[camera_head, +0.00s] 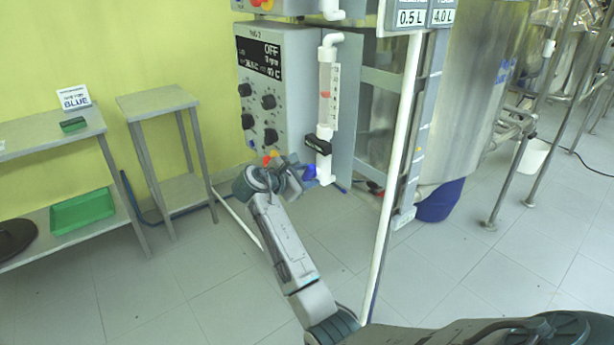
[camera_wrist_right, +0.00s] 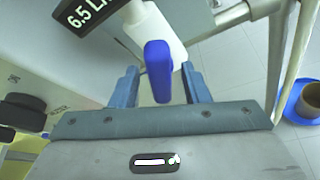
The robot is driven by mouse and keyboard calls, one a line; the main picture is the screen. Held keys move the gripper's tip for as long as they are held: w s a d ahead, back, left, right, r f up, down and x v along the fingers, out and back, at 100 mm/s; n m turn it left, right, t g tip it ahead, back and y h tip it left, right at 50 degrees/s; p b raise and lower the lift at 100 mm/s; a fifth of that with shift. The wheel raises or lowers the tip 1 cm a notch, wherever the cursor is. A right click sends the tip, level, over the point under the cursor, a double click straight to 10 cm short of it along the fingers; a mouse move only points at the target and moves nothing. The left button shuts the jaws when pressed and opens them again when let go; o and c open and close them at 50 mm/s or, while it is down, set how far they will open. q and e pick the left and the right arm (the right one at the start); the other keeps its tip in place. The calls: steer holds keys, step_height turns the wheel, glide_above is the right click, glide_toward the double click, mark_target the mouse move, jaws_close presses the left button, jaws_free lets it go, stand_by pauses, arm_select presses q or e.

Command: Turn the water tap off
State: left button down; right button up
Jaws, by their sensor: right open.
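The tap has a blue lever (camera_wrist_right: 158,72) under a white valve body (camera_wrist_right: 152,28) in the right wrist view. In the head view, the blue lever (camera_head: 310,172) sits low on the white vertical pipe (camera_head: 325,100), partly behind my gripper. My right gripper (camera_head: 296,172) is at the lever. In the wrist view, its two blue fingers (camera_wrist_right: 158,82) are apart, one on each side of the lever, with visible gaps. The lever hangs down between them. My left gripper is not in view.
A grey control box (camera_head: 275,95) with black knobs and an OFF display is beside the pipe. A black clamp-like handle (camera_head: 318,144) is above the blue lever. A white post (camera_head: 402,130) and steel tank (camera_head: 470,90) stand to the right. Open floor lies in front.

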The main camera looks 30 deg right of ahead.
steer(key=shift+w+d+f, duration=0.1)
steer(key=shift+d+f, duration=0.05)
steer(key=shift+d, duration=0.2)
steer(key=c, duration=0.8)
steer(key=shift+c, duration=0.2)
